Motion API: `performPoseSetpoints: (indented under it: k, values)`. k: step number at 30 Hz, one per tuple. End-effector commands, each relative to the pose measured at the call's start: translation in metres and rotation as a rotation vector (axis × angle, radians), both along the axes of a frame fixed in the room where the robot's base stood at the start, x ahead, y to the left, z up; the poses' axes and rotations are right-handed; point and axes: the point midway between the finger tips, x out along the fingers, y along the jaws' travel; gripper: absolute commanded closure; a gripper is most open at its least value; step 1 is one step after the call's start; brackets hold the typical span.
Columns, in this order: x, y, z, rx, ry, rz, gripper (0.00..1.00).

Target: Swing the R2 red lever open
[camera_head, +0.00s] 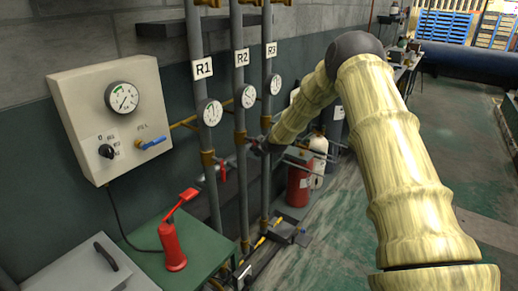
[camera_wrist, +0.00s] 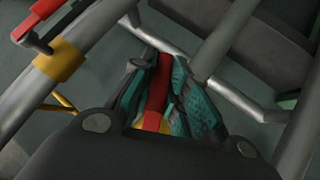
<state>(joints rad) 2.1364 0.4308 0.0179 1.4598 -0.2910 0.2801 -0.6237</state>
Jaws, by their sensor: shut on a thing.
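The R2 label (camera_head: 241,58) is on the middle of three upright grey pipes, with a round gauge (camera_head: 246,96) below it. In the head view my gripper (camera_head: 258,147) is at the R2 pipe, below that gauge; its fingers and the R2 lever are too small or covered to make out there. In the wrist view my gripper (camera_wrist: 164,80) has its teal-padded fingers closed on both sides of a red lever (camera_wrist: 156,100). The lever lies lengthwise between the pads, and its yellow-orange base shows partly below.
Another red lever (camera_head: 222,171) is on the R1 pipe to the left. The R3 pipe (camera_head: 266,190) stands close on the right. A red torch-like bottle (camera_head: 172,246) stands on the green table (camera_head: 205,240). Red cylinder (camera_head: 298,186) stands behind; open floor (camera_head: 335,240) lies at right.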

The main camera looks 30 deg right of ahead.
Motion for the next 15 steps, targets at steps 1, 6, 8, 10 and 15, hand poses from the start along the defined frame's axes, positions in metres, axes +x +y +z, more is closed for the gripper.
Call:
performPoseSetpoints:
  k: [1, 6, 8, 10, 15]
  values:
    - [-0.001, 0.0, -0.001, 0.033, 0.012, -0.003, 1.0]
    - [-0.003, 0.006, -0.004, 0.14, 0.066, -0.003, 1.0]
    - [-0.005, 0.007, -0.005, 0.175, 0.084, -0.003, 1.0]
    - [-0.006, 0.01, -0.006, 0.215, 0.105, -0.003, 1.0]
    - [-0.008, 0.014, -0.007, 0.296, 0.147, -0.002, 1.0]
